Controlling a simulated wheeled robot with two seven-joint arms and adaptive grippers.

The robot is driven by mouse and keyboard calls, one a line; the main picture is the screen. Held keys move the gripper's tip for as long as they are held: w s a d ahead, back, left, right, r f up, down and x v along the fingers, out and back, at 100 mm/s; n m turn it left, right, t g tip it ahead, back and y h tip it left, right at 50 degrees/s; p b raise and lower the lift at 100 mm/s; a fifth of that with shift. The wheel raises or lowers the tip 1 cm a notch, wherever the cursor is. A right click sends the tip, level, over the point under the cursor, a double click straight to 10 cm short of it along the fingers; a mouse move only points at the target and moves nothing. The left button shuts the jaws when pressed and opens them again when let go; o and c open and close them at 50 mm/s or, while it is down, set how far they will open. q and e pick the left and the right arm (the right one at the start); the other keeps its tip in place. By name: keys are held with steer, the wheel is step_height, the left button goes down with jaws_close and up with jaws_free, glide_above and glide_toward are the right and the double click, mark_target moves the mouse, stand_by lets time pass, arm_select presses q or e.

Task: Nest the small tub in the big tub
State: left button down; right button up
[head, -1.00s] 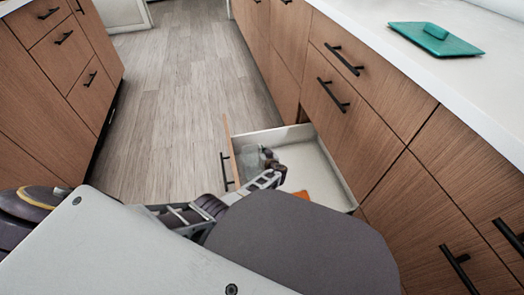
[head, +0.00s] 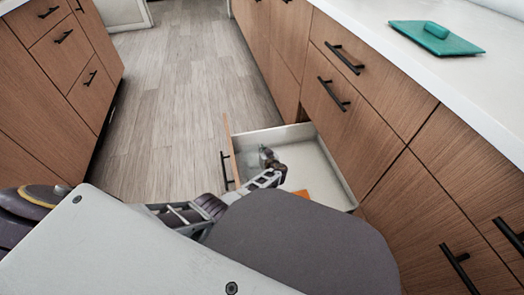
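No big tub can be made out. A pale, see-through shape (head: 248,158) is at the left inside the open drawer (head: 327,172). It is partly hidden by my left gripper and too small to tell whether it is the small tub. My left gripper (head: 267,156) is low inside the drawer, beside or at this shape. Its fingers are too small and dark to tell open from shut. My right gripper is not in view.
An orange flat thing (head: 302,194) lies on the drawer floor, partly hidden by my arm. A teal board with a small block handle (head: 437,38) lies on the white counter (head: 365,15). Wooden cabinets (head: 75,75) line both sides. The floor (head: 170,100) between them is clear.

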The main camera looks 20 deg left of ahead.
arm_select(q)
steer(key=c, duration=1.6)
jaws_free()
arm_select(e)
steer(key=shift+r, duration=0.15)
arm_select(q)
steer(key=shift+o, duration=0.2)
steer(key=shift+r, duration=0.3)
steer(key=shift+r, duration=4.65)
steer(key=shift+r, duration=0.1)
step_height(320, 180, up, 9)
steer(key=p, duration=0.9)
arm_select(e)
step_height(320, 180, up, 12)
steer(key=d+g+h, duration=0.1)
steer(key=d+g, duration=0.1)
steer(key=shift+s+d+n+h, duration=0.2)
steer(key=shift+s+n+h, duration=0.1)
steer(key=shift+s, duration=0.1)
